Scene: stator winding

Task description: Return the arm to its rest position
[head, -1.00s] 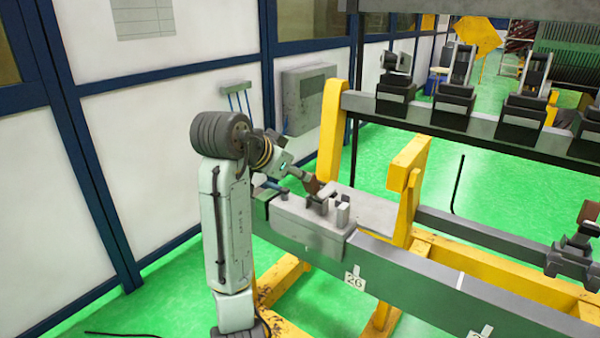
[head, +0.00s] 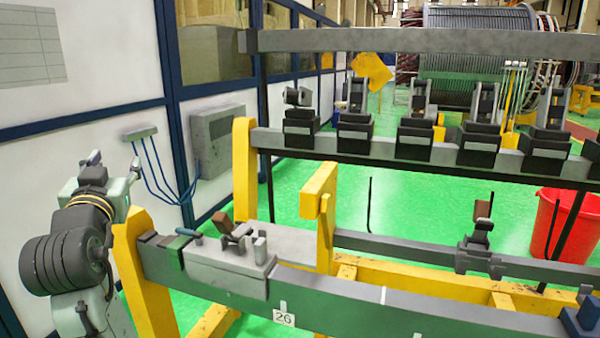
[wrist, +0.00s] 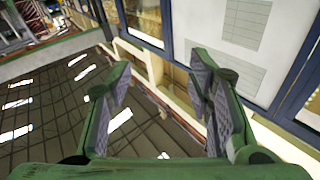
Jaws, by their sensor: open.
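My gripper (head: 114,162) is raised at the left of the head view, at the top of my folded arm, in front of the white wall panels. It is clear of the yellow frame and the grey beam. In the wrist view, my gripper (wrist: 158,82) shows two padded fingers spread wide apart with nothing between them. The fingers point toward the wall, windows and dark ceiling. The grey clamp block (head: 225,265) sits on the near beam, apart from my gripper, with its brown-tipped lever (head: 228,226) standing up.
A yellow post (head: 140,270) stands close to the right of my arm. A grey wall box (head: 217,140) is behind. Several black clamps (head: 413,135) line the rear beam. A red bin (head: 562,225) is at the right. Open green floor lies behind the frame.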

